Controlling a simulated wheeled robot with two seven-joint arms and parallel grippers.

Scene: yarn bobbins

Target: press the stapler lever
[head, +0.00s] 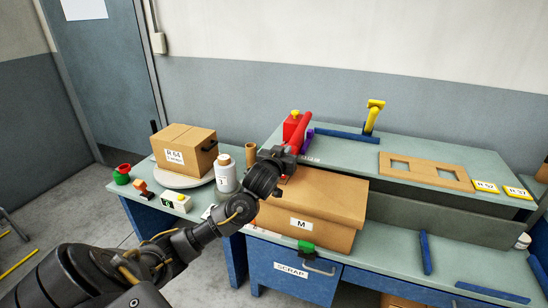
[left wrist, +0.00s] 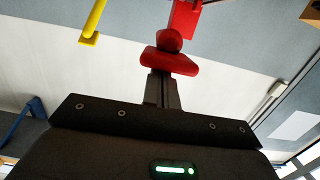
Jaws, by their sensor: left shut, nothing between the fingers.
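A red stapler (head: 291,127) with a small yellow top stands at the back left of the long bench in the head view. Its long red lever (head: 301,131) slants beside it, down toward my left gripper (head: 281,156). In the left wrist view the lever's rounded red end (left wrist: 170,62) lies just past the tips of my left gripper (left wrist: 162,82). The fingers are shut with nothing between them. They look very near the lever end, but I cannot tell whether they touch it. My left wrist hides the stapler's lower part in the head view. My right gripper is not in view.
A large cardboard box marked M (head: 325,195) lies below and right of my left gripper. A white bottle (head: 225,175) and a smaller box (head: 184,150) stand left. A yellow-handled tool (head: 374,112) stands behind right, near a cardboard panel (head: 425,171) with square holes.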

